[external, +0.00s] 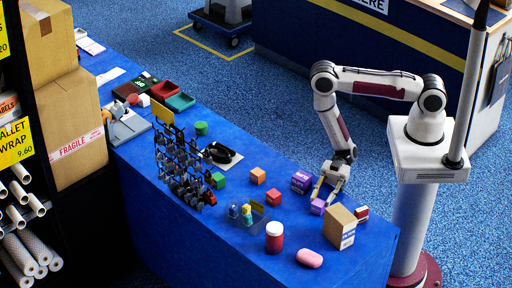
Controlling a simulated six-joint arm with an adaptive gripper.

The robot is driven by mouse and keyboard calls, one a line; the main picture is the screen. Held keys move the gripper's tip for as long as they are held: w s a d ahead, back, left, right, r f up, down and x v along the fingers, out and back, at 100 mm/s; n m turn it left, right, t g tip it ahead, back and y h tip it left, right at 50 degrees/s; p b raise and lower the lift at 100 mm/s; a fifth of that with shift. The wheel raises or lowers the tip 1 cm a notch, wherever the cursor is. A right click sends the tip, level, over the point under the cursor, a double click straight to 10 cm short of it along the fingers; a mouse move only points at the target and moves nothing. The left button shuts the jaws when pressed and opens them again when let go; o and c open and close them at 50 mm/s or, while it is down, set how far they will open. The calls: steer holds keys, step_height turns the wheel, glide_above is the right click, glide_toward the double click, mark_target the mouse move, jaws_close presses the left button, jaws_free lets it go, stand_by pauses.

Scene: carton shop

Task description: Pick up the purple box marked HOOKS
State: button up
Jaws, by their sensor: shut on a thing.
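Two purple boxes are near the right part of the blue counter in the external view. The smaller, lighter purple box (318,207) is at the tips of my gripper (323,198), which points down with its fingers closed on it. I cannot see clearly whether the box touches the counter. A darker purple box (300,182) with a pale marking stands just left of the gripper, apart from the fingertips. The lettering on both boxes is too small to read, so I cannot tell which one says HOOKS.
A brown carton (340,226) and a small red box (361,213) stand close to the right. A red jar (274,236), a pink rounded item (309,258), an orange cube (258,175) and a red cube (273,197) are nearby. A dark rack (180,165) stands further left.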

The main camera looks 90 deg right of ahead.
steer(key=shift+r, duration=0.1)
steer(key=shift+r, duration=4.9)
steer(key=shift+c, duration=0.2)
